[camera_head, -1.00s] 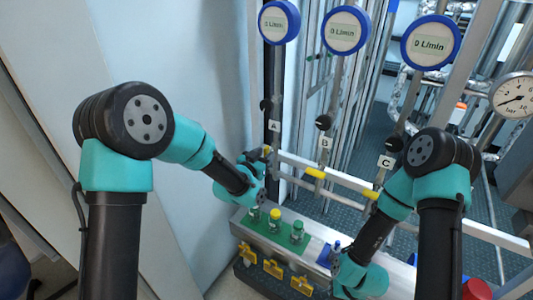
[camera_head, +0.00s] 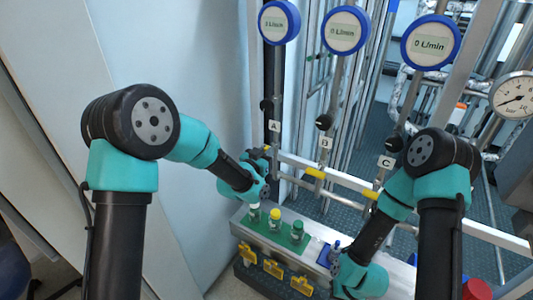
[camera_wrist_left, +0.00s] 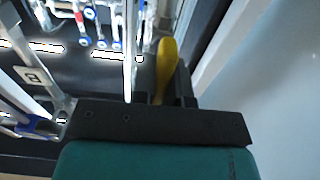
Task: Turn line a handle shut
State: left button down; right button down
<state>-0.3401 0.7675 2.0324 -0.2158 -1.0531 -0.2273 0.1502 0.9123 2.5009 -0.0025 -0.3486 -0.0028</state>
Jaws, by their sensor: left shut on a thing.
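The line A pipe carries a white label "A" (camera_head: 275,126) in the head view. Its yellow handle (camera_head: 267,149) shows only a small bit beside my left gripper (camera_head: 262,157), which hides the rest. In the left wrist view the yellow handle (camera_wrist_left: 167,62) stands out from between the dark fingers of my left gripper (camera_wrist_left: 171,88), which are shut on it. My right gripper (camera_head: 338,256) is low at the bench beside a blue item; its fingers are too small and covered to read.
Line B's yellow handle (camera_head: 315,173) and line C's yellow handle (camera_head: 371,194) sit on the rail to the right. A wall panel (camera_head: 195,75) closes off the left.

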pick_arm(q)
jog(key=shift+m, duration=0.3)
jog(key=m, duration=0.4)
jog(key=shift+s+d, duration=0.1)
jog(key=m, duration=0.4)
jog(key=shift+d+f+m, duration=0.1)
jog(key=shift+m, duration=0.3)
jog(key=m, duration=0.4)
jog(key=shift+f+m, duration=0.1)
jog(key=shift+m, duration=0.2)
jog(key=shift+s+d+f+m, duration=0.1)
jog(key=shift+m, duration=1.9)
jog(key=c, duration=1.1)
grip_release()
jog(key=shift+c, duration=0.2)
